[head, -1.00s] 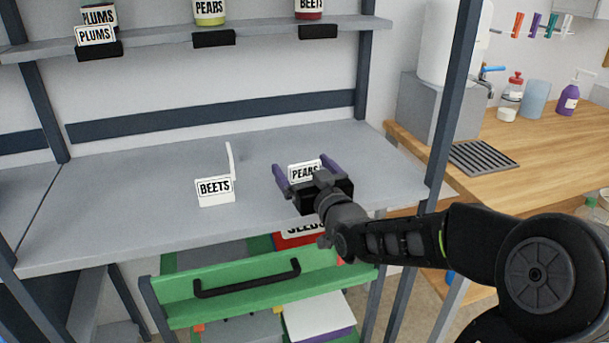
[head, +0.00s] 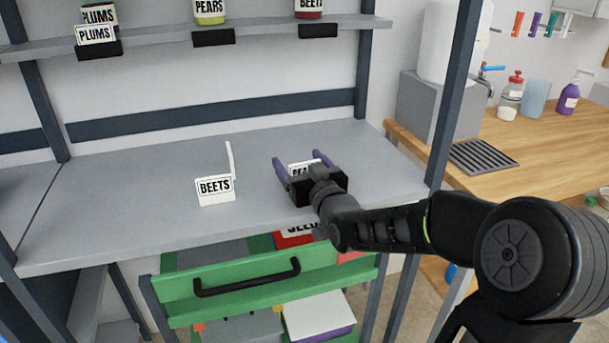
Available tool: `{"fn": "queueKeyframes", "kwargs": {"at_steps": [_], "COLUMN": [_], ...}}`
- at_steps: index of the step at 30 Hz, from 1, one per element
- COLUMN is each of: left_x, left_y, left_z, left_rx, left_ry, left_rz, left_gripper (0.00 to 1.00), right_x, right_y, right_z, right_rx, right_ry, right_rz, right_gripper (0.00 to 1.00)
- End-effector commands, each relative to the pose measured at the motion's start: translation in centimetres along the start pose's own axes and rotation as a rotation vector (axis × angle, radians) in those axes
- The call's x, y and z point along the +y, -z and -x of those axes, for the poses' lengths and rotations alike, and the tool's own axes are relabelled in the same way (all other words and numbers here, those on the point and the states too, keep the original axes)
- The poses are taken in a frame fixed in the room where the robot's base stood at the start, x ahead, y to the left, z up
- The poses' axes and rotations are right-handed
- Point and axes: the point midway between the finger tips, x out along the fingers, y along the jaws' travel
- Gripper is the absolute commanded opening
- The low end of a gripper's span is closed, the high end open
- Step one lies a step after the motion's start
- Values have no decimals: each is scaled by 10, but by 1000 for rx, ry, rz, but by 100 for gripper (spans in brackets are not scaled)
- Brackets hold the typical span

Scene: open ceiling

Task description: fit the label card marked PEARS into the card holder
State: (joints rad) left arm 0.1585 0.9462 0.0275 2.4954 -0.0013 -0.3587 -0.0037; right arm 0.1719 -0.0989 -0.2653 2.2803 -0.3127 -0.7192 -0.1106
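The PEARS label card (head: 301,168) stands on the grey bench, its lower part hidden behind my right gripper. My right gripper (head: 300,160) is open, with its purple fingers spread to either side of the card and a gap visible on the left. Whether the right finger touches the card is unclear. An empty black card holder (head: 213,38) is on the shelf edge below the PEARS jar (head: 210,11). Another empty holder (head: 317,31) is below the BEETS jar (head: 309,8). The left holder (head: 98,50) carries a PLUMS card (head: 95,34). My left gripper is not in view.
A white BEETS card (head: 215,187) stands on the bench (head: 130,205) left of my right gripper. A green drawer (head: 240,290) is open below the bench front. Dark posts frame the shelf at both sides. The bench's back middle is clear.

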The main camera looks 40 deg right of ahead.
Motion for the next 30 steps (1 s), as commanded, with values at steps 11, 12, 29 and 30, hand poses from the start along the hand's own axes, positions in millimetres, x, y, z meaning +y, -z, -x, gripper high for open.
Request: {"fn": "queueKeyframes", "kwargs": {"at_steps": [11,12,29,30], "left_x": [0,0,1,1], "left_y": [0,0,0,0], "left_z": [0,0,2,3], "left_rx": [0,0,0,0], "left_ry": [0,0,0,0], "left_rz": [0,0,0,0], "left_gripper": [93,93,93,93], "right_x": [0,0,0,0], "right_y": [0,0,11,16], "right_z": [0,0,0,0], "right_rx": [0,0,4,5], "right_ry": [0,0,-1,-1], "right_rz": [0,0,0,-1], "right_gripper": [47,44,29,29]}}
